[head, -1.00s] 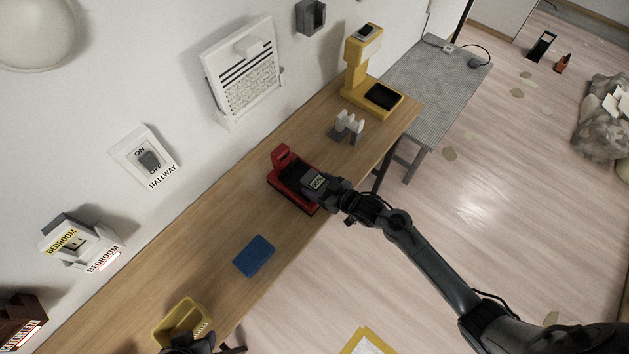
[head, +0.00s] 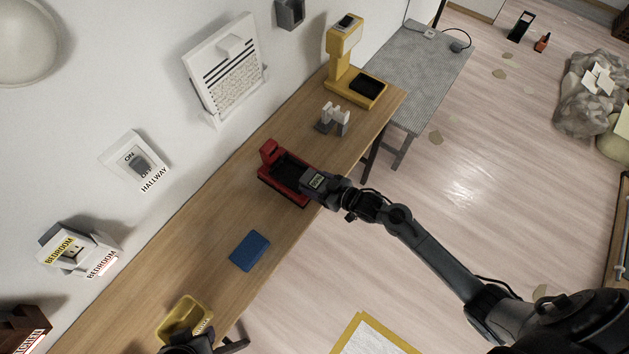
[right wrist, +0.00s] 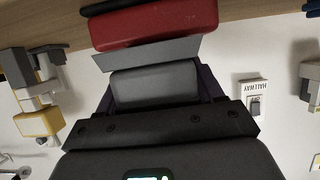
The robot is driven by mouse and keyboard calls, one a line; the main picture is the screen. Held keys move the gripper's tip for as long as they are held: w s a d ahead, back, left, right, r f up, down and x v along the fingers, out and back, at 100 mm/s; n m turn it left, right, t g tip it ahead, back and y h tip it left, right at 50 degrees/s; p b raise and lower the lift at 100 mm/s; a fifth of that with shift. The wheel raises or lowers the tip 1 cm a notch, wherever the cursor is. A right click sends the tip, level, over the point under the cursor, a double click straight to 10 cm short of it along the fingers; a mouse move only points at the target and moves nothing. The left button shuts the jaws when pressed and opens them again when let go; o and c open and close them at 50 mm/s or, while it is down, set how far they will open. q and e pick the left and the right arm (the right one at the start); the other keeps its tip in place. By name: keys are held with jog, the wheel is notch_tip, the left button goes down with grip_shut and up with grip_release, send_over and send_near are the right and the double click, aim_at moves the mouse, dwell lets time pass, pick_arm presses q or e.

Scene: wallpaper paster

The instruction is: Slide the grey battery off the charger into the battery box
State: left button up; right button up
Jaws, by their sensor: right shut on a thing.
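The red charger (head: 269,152) stands on the wooden table with its dark bed partly bare. My right gripper (head: 309,183) is at its front end, by the table edge. In the right wrist view, the right gripper (right wrist: 155,95) is shut on the grey battery (right wrist: 153,84), with the red charger (right wrist: 155,24) just beyond. In the head view the battery is mostly hidden by the gripper; its contact with the charger is unclear. A yellow open box (head: 172,316), apparently the battery box, stands at the table's near end. My left gripper (head: 188,346) is beside it, partly cut off.
A blue flat block (head: 250,251) lies between charger and box, with bare table around it. Beyond the charger stand a small grey-and-white holder (head: 333,119) and a yellow machine (head: 338,75). The wall with switches borders the table; open floor lies in front.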

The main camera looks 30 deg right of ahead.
dwell(0.3)
jog(key=shift+r, duration=0.1)
jog(key=shift+s+d+p, duration=0.3)
jog(key=shift+s+p, duration=0.2)
jog(key=shift+s, duration=0.1)
jog(key=shift+s+d+p, duration=0.3)
jog(key=shift+s+p, duration=0.05)
jog(key=shift+s, duration=0.25)
jog(key=shift+s+d+p, duration=0.3)
jog(key=shift+s+p, duration=0.05)
jog(key=shift+s, duration=0.25)
jog(key=shift+w, duration=0.1)
